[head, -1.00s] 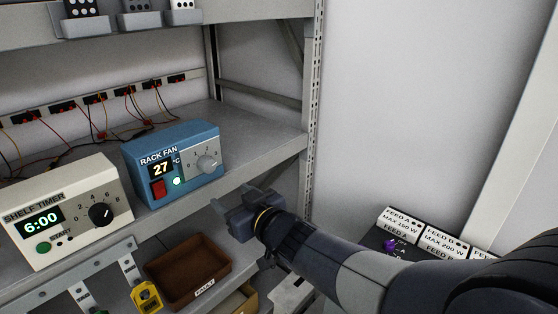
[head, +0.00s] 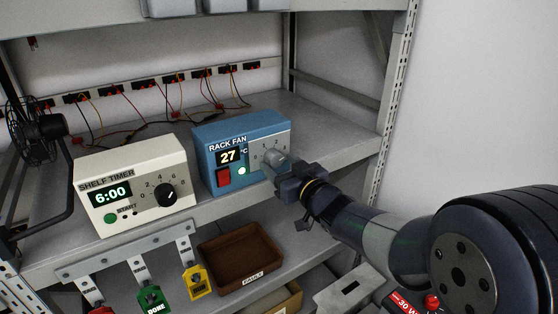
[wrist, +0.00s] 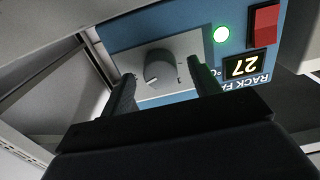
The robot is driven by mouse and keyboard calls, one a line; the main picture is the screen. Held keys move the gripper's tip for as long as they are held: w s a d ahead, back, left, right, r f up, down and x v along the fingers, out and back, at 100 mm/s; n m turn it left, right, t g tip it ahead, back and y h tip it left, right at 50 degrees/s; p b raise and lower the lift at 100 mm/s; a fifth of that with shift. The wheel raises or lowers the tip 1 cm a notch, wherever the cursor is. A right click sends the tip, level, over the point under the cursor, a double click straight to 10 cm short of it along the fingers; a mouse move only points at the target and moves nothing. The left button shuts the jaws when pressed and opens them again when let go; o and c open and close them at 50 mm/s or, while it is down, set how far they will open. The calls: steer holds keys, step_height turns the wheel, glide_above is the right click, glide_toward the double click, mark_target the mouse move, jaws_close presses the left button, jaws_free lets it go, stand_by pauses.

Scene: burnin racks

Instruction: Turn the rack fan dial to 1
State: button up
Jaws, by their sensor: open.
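The blue rack fan box (head: 240,139) stands on the shelf, with a display reading 27, a red switch (head: 224,177) and a lit green-white lamp (head: 241,170). Its grey dial (wrist: 159,69) shows in the wrist view, where the box appears upside down. My gripper (wrist: 160,95) is open, with one finger on each side of the dial in that view; I cannot tell whether they touch it. In the head view my gripper (head: 277,168) is in front of the dial panel and partly hides the dial, so its setting is unclear.
A cream shelf timer (head: 133,185) reading 6:00 stands left of the fan box. A brown tray (head: 241,258) and hanging coloured tags (head: 152,298) are below. A rack post (head: 391,110) rises to the right. A small black fan (head: 38,130) is far left.

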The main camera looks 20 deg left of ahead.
steer(key=shift+w+a, duration=0.45)
steer(key=shift+a, duration=0.1)
steer(key=shift+c, duration=0.3)
steer(key=c, duration=0.9)
